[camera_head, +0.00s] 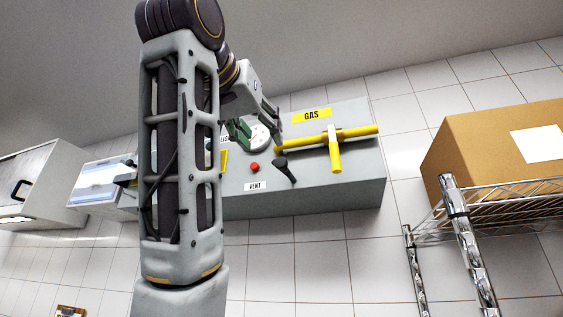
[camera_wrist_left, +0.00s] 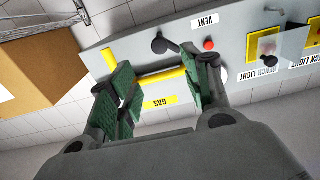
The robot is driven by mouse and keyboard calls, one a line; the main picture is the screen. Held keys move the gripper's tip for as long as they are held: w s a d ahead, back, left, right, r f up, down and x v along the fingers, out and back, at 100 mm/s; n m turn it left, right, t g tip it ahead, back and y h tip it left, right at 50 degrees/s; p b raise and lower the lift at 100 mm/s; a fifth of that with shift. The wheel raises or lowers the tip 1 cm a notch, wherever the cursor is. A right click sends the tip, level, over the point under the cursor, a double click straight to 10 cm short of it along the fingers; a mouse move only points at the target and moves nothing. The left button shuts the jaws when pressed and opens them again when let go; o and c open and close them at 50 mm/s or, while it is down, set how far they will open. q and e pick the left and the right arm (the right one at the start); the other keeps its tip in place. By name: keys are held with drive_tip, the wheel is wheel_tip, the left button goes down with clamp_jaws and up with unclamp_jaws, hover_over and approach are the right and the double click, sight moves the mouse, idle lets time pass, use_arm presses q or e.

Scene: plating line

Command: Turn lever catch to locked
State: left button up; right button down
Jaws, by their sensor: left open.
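A grey panel box (camera_head: 340,195) on the wall carries a yellow GAS pipe (camera_head: 355,132) with a yellow lever handle (camera_head: 335,155), and a black lever (camera_head: 285,170) beside the VENT label (camera_head: 256,186). No catch marked "locked" is readable. My left gripper (camera_head: 259,133) is open in front of the panel, near the round gauge (camera_head: 260,137) and the left end of the pipe. In the left wrist view its green-padded fingers (camera_wrist_left: 156,68) are spread, with the yellow pipe (camera_wrist_left: 160,77) and black lever knob (camera_wrist_left: 158,46) showing between them. Nothing is held. My forearm hides part of the panel.
A red button (camera_head: 255,166) sits beside the black lever. A wire shelf (camera_head: 500,212) with a cardboard box (camera_head: 470,150) stands at the right. Bench-light switches (camera_wrist_left: 268,50) show at the right of the left wrist view. Tiled wall lies below the panel.

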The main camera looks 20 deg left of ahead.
sight(280, 161)
use_arm(q)
drive_tip(key=w+p, duration=0.2)
drive_tip(key=w, duration=0.2)
drive_tip(key=w+p, duration=0.2)
drive_tip(key=w, duration=0.3)
drive_tip(key=w+p, duration=0.3)
drive_tip(key=w, duration=0.1)
drive_tip(key=shift+w+d, duration=0.25)
drive_tip(key=shift+w, duration=0.1)
drive_tip(key=shift+c, duration=0.3)
drive_tip(key=c, duration=1)
